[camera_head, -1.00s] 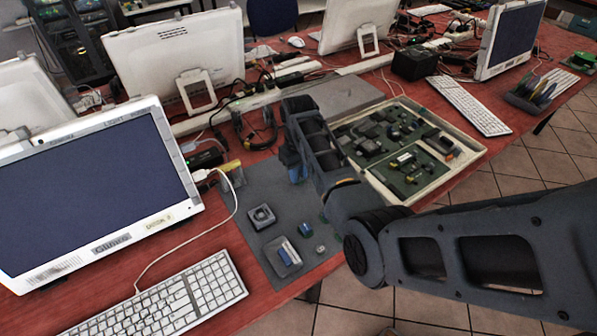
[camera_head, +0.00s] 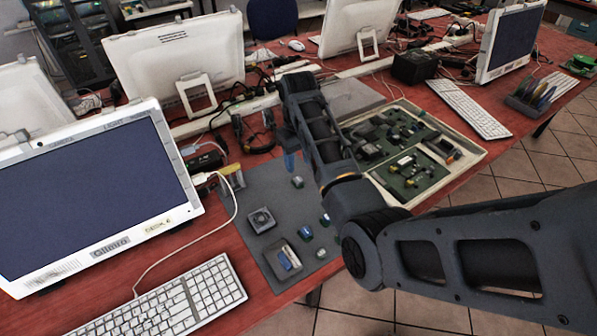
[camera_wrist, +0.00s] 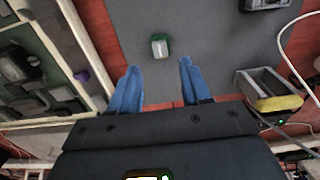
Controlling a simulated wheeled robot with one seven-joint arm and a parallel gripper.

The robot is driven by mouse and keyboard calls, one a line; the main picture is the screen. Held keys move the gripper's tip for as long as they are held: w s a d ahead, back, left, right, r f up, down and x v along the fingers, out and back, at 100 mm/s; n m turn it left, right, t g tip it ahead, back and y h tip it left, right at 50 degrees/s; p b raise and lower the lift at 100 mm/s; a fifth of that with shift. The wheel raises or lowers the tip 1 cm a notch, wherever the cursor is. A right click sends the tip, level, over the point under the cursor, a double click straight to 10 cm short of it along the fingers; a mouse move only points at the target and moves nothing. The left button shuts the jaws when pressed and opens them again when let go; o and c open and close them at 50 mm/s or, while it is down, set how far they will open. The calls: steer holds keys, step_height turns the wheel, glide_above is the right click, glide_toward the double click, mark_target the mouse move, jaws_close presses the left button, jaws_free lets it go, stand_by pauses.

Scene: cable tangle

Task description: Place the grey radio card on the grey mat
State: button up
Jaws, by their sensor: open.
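The grey radio card (camera_head: 297,182), a small silver-grey block on a green base, lies on the grey mat (camera_head: 262,184), toward its back part. In the wrist view the card (camera_wrist: 159,46) lies flat on the mat (camera_wrist: 205,45), apart from the fingertips and roughly between their lines. My gripper (camera_wrist: 157,68) has its two blue fingers spread with nothing between them. In the head view my gripper (camera_head: 290,160) is just behind the card, partly hidden by my wrist.
A fan (camera_head: 261,220), a small tray (camera_head: 283,260) with a blue part and several small cards (camera_head: 306,232) share the mat. A yellow-fronted holder (camera_head: 231,178) stands at its back left. A cream-rimmed tray of circuit boards (camera_head: 470,160) lies right. A white cable (camera_head: 232,215) runs left.

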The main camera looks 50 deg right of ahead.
step_height(320, 180, up, 6)
steer(key=shift+f, duration=0.15)
